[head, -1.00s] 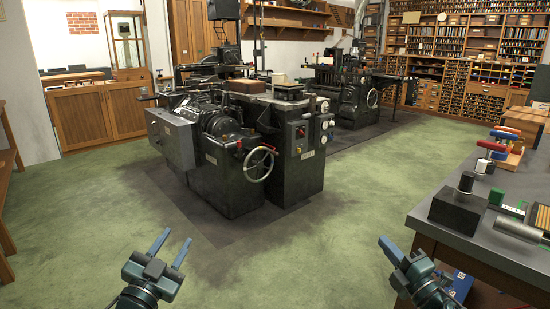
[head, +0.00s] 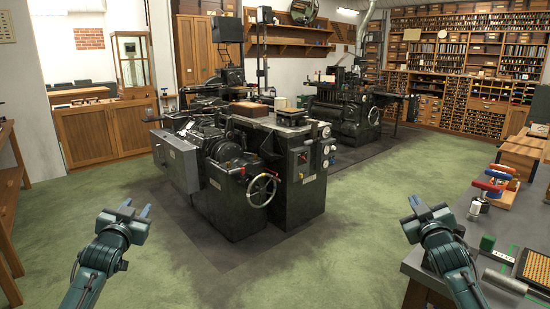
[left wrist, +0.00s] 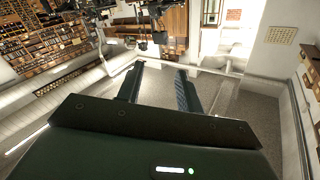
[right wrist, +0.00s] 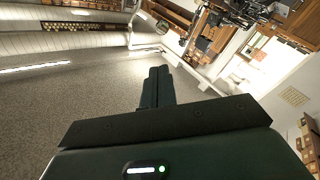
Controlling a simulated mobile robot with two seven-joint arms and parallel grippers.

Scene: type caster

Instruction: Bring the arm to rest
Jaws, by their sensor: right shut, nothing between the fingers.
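My left gripper (head: 136,207) is raised at the lower left of the head view, over the green floor. Its two fingers stand apart with nothing between them, which the left wrist view (left wrist: 160,70) also shows. My right gripper (head: 413,202) is raised at the lower right, in front of the table's left side. Its fingers are pressed together and empty, as the right wrist view (right wrist: 159,70) shows. Both grippers point up and away from me. Neither visibly touches anything.
A grey table (head: 408,264) at the right holds a tray (head: 536,270), red- and blue-handled tools (head: 493,184) and a green block (head: 487,243). A dark machine (head: 265,215) stands ahead. Green floor (head: 345,240) is free between the arms.

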